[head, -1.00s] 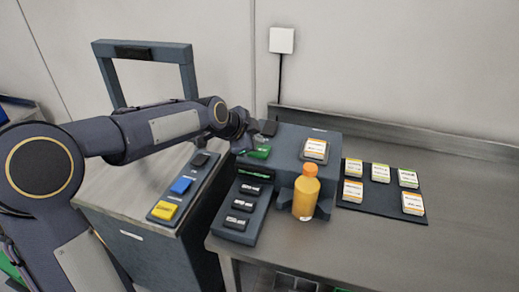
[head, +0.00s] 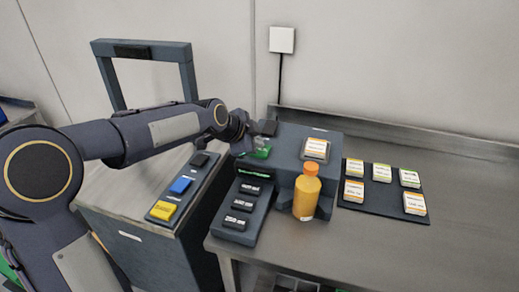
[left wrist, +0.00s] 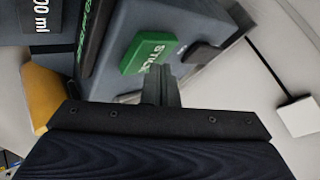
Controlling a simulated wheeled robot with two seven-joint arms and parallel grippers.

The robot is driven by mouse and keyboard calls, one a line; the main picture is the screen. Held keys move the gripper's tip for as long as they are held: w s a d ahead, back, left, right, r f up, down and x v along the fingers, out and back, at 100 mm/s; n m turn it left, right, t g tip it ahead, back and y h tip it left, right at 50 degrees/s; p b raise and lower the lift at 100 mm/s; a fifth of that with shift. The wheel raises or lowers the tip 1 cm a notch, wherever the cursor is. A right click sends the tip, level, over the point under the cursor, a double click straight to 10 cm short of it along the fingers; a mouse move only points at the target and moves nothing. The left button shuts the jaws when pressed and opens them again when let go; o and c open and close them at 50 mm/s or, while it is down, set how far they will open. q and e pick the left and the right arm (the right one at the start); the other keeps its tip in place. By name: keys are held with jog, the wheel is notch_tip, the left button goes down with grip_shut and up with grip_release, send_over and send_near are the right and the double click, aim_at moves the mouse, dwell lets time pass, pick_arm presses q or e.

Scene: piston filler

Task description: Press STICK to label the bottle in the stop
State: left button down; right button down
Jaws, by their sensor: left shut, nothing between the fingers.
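The orange bottle (head: 306,196) with an orange cap stands upright in the stop at the front of the dark labeller (head: 285,150). The green STICK button (head: 262,153) is on the labeller's left part, and it also shows in the left wrist view (left wrist: 147,53). My left gripper (head: 250,142) is shut and empty, its tips close beside the green button; in the left wrist view the fingers (left wrist: 160,85) point at its lower edge. I cannot tell whether they touch it. Part of the bottle (left wrist: 45,92) shows at the left there. My right gripper is not in view.
A label pad (head: 316,149) sits on top of the labeller. A dark mat (head: 385,208) with several label pads lies to the right. A panel with black keys (head: 242,206) stands left of the bottle. Yellow (head: 164,211) and blue (head: 181,185) buttons are farther left. The bench's right side is clear.

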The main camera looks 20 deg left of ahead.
pick_arm(q)
jog(key=shift+f+b, duration=0.4)
jog(key=shift+r, duration=0.15)
dwell(0.5)
jog(key=shift+r+p, duration=0.55)
jog(key=shift+r, duration=0.2)
jog(key=shift+r, duration=0.1)
jog(key=shift+r+p, duration=1.7)
jog(key=shift+r, duration=0.75)
jog(key=shift+s, duration=0.1)
